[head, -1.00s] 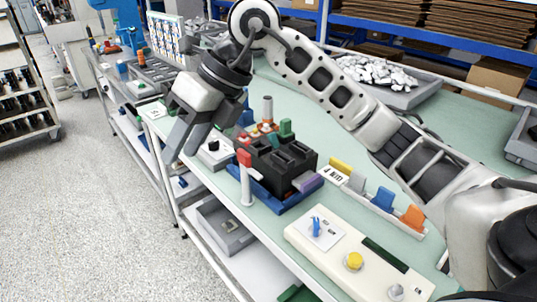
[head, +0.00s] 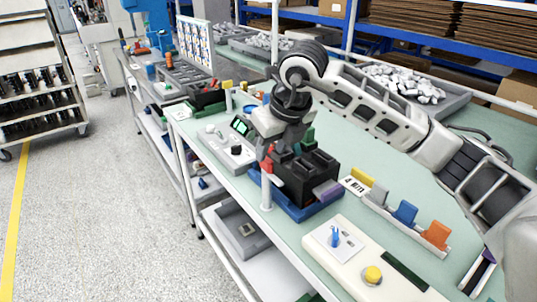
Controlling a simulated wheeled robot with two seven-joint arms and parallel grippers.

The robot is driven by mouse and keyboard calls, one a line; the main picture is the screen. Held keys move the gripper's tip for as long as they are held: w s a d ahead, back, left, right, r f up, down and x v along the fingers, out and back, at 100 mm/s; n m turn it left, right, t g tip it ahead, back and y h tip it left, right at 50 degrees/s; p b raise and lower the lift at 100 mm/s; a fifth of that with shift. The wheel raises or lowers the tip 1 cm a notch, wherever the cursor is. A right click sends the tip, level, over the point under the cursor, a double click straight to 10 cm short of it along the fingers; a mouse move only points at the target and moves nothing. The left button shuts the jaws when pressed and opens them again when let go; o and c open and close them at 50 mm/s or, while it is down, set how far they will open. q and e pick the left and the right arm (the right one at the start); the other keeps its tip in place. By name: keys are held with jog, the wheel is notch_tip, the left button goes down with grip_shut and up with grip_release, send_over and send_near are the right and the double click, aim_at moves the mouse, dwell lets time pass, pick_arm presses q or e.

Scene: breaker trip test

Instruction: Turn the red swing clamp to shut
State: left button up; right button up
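The red swing clamp (head: 267,161) sits on top of a white post (head: 266,190) at the left front corner of the blue fixture base (head: 300,209). A black breaker block (head: 306,176) stands in that fixture. My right gripper (head: 271,148) points down right at the red clamp, just above and behind it in the head view. Its fingers are small and partly hidden, so I cannot tell whether they are open or touching the clamp. My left gripper is not in view.
A white panel with a blue knob (head: 335,238) and yellow button (head: 373,275) lies at the near right. A rack with yellow, blue and orange pieces (head: 405,213) stands right of the fixture. A grey-white box with a black knob (head: 228,150) is on the left.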

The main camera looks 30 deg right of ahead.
aim_at(268, 159)
jog(key=shift+x, duration=1.95)
grip_shut()
